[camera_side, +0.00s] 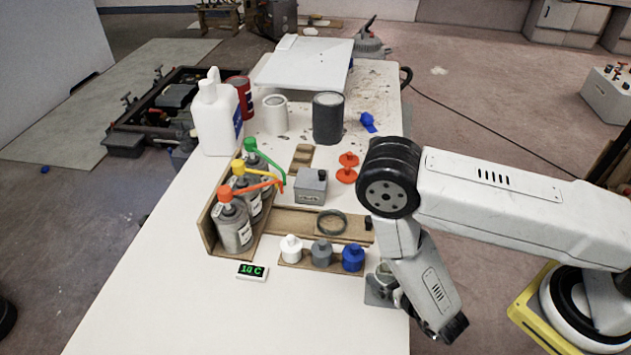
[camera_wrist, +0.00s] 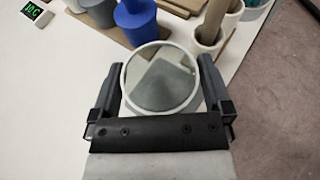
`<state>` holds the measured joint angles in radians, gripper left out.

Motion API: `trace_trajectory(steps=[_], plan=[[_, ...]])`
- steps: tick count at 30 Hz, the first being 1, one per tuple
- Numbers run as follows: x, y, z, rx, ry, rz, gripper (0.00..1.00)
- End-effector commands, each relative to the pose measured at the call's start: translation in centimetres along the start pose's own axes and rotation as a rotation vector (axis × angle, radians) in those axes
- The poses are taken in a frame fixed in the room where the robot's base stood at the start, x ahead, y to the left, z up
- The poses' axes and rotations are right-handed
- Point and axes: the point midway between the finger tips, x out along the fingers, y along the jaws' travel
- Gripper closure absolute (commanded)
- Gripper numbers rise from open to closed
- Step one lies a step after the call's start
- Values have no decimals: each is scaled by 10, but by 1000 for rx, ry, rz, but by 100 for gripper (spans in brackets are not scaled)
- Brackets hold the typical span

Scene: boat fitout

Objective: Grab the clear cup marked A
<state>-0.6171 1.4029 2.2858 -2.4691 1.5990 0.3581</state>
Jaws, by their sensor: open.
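A round vessel with a pale rim (camera_wrist: 160,82), which looks like the clear cup, stands between my fingers in the wrist view. I look down into its open mouth, and its inside looks grey and glassy. No letter A can be read on it. My gripper (camera_wrist: 161,68) is open, with one dark finger on each side of the cup. The fingers look close to the rim, but I cannot tell whether they touch it. In the side view my arm reaches down at the table's right edge, and I cannot make out the cup clearly there.
White, grey and blue small bottles (camera_side: 321,254) stand in a row left of my arm. A display (camera_side: 252,271) reads about 10 C. Pale tubes (camera_wrist: 206,37) stand close beyond the cup at right. The table's right edge is near. The front left table (camera_side: 160,300) is clear.

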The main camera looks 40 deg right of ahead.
Motion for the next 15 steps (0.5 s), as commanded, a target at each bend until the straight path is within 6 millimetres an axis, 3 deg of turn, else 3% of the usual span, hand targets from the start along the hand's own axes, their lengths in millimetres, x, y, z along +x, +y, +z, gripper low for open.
trace_trajectory(steps=[15], plan=[[0, 0, 0, 0, 0, 1, 3]])
